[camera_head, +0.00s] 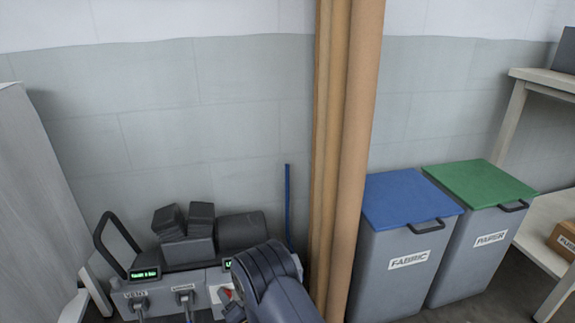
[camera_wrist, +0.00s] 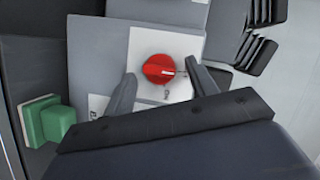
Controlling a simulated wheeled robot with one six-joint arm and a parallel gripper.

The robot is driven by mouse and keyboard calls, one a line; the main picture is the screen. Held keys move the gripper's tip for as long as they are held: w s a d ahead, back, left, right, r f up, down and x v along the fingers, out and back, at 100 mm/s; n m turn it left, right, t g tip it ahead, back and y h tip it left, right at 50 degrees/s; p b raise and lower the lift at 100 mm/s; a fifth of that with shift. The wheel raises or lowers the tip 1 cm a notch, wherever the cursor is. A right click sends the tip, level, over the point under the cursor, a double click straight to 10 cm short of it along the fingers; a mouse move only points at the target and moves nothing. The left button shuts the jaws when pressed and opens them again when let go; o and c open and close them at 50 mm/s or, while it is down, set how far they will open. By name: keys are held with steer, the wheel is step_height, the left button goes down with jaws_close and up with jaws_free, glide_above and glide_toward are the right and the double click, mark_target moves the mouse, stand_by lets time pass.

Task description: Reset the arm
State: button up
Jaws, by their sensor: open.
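My gripper (camera_wrist: 157,92) shows in the wrist view with its two dark fingers apart. A round red knob (camera_wrist: 158,68) on a white plate (camera_wrist: 143,48) lies just beyond and between the fingertips in the picture. I see no contact with the knob, but the depth between them is hard to tell. My arm (camera_head: 268,285) shows at the bottom middle of the head view, in front of a grey machine (camera_head: 160,295).
A green block-shaped part (camera_wrist: 47,122) is left in the wrist view. In the head view, tall brown rolls (camera_head: 345,150) stand right of the machine. Beyond them are a blue-lidded FABRIC bin (camera_head: 400,270) and a green-lidded PAPER bin (camera_head: 470,265). A grey panel (camera_head: 40,200) stands left.

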steer(key=p+v, duration=0.3)
steer(key=v, duration=0.6)
steer(key=shift+d+f+m, duration=0.15)
steer(key=shift+f+m, duration=0.05)
steer(key=shift+m, duration=0.2)
steer(key=shift+y, duration=0.3)
